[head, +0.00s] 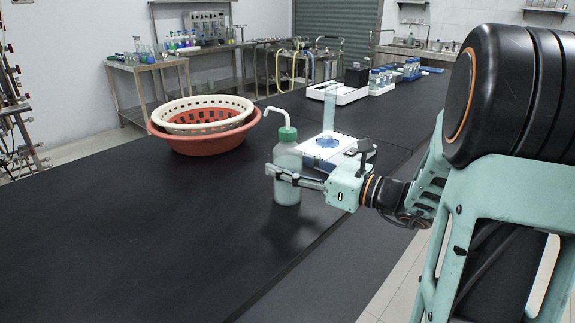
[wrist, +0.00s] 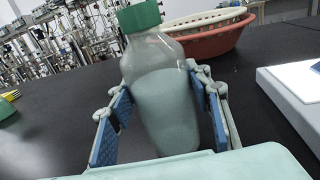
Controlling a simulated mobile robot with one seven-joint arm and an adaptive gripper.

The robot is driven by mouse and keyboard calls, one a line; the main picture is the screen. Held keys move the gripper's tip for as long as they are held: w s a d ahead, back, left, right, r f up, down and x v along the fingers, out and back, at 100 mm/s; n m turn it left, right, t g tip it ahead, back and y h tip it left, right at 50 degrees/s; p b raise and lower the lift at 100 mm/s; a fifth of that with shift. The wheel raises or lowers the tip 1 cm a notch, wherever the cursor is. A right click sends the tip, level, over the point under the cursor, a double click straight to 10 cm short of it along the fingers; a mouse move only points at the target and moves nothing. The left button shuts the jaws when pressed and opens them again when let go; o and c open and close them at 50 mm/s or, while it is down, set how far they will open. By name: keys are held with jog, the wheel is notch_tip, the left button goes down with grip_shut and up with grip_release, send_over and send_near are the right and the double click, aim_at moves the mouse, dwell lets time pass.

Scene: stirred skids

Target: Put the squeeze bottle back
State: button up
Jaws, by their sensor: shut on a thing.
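The squeeze bottle (head: 287,160) is translucent with a green cap and a bent white spout. It stands upright over the black bench in the head view. My gripper (head: 284,175) reaches it from the right and is shut around its body. In the wrist view the bottle (wrist: 162,95) is between the two blue finger pads of my gripper (wrist: 160,115), and looks slightly tilted there. The top of the spout is out of that view. I cannot tell whether the bottle's base touches the bench.
A white basket (head: 205,112) sits in an orange-red basin (head: 190,140) behind and left of the bottle. A white device (head: 335,146) with a blue item on it is just behind my gripper. White trays (head: 342,94) with bottles stand farther back. The bench's left and front areas are clear.

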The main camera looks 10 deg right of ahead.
jog(key=o, duration=1.5)
jog(key=p+v, duration=0.1)
jog(key=v, duration=1.1)
jog(key=shift+r+p, duration=0.15)
jog(key=shift+p, duration=0.2)
